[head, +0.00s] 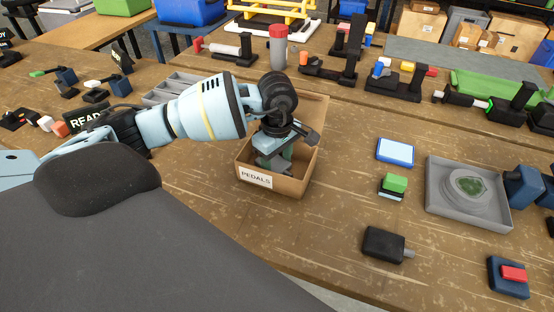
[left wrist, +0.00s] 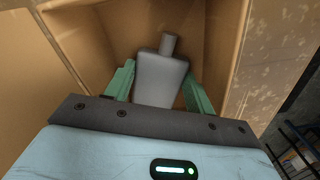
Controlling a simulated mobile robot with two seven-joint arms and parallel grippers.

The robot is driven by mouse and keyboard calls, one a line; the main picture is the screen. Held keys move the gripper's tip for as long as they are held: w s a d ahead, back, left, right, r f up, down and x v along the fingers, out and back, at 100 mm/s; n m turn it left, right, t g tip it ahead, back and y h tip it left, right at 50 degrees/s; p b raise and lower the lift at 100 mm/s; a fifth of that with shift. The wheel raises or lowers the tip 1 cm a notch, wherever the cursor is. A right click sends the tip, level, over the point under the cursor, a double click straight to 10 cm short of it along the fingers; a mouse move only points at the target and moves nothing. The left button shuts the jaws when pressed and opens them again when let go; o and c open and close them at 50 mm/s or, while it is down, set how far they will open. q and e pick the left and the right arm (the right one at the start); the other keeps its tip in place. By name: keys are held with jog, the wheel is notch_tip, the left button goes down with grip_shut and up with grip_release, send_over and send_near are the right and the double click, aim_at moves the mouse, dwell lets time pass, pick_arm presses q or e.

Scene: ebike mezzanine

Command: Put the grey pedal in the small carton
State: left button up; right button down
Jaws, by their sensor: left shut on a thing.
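The small carton (head: 287,187) stands open on the wooden table, with a white label reading PEDALS on its front. My left gripper (head: 277,160) reaches down into it from above. In the left wrist view, the green fingers of the left gripper (left wrist: 160,88) are shut on the grey pedal (left wrist: 160,78), one at each side. The pedal's narrow stub points away from the gripper, toward the carton's inside (left wrist: 95,35). Whether the pedal touches the carton floor is hard to tell. My right gripper is not in view.
A black pedal-like block (head: 384,245) with a short spindle lies on the table to the right. Grey bins (head: 172,87) stand behind my left arm.

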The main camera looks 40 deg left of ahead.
aim_at(277, 164)
pick_arm(q)
jog(key=o, duration=0.8)
jog(key=shift+f, duration=0.1)
notch_tip(277, 164, up, 12)
jog(key=shift+r, duration=0.2)
